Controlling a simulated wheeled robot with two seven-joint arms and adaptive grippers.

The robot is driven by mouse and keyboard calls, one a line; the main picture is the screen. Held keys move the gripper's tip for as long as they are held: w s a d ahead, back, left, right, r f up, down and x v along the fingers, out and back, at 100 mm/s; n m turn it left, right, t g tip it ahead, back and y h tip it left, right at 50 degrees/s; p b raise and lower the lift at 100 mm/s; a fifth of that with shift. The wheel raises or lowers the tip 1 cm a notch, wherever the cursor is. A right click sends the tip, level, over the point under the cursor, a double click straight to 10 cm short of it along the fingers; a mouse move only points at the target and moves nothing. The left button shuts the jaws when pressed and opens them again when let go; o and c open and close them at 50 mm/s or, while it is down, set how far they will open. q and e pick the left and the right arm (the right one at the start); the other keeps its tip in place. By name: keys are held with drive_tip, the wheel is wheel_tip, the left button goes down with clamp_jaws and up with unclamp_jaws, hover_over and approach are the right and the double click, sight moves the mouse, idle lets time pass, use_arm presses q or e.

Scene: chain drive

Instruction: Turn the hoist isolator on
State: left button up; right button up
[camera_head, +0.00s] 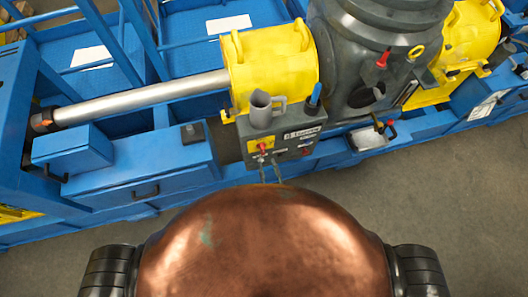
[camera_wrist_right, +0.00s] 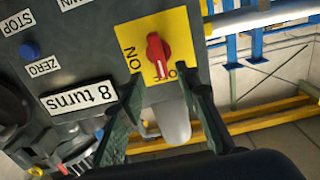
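The hoist isolator is a red knob (camera_wrist_right: 157,50) on a yellow plate marked ON and OFF, on a grey control box (camera_wrist_right: 85,60). Its white mark points down in the wrist view, at the edge by the partly hidden OFF label. In the head view the red knob (camera_head: 262,147) shows small on the box (camera_head: 290,148). My right gripper (camera_wrist_right: 165,92) is open, with one green finger on each side below the knob, apart from it and empty. In the head view its fingers (camera_head: 269,169) show just below the box. My left gripper is not in view.
The box also carries a white "8 turns" display (camera_wrist_right: 92,96) and a blue button (camera_wrist_right: 29,49) near labels STOP and ZERO. A yellow housing (camera_head: 270,65) and steel shaft (camera_head: 140,97) lie behind. Floor is clear at right.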

sight(263, 152)
drive_tip(key=x, duration=0.7)
drive_tip(key=shift+f, duration=0.1)
clamp_jaws()
idle(0.3)
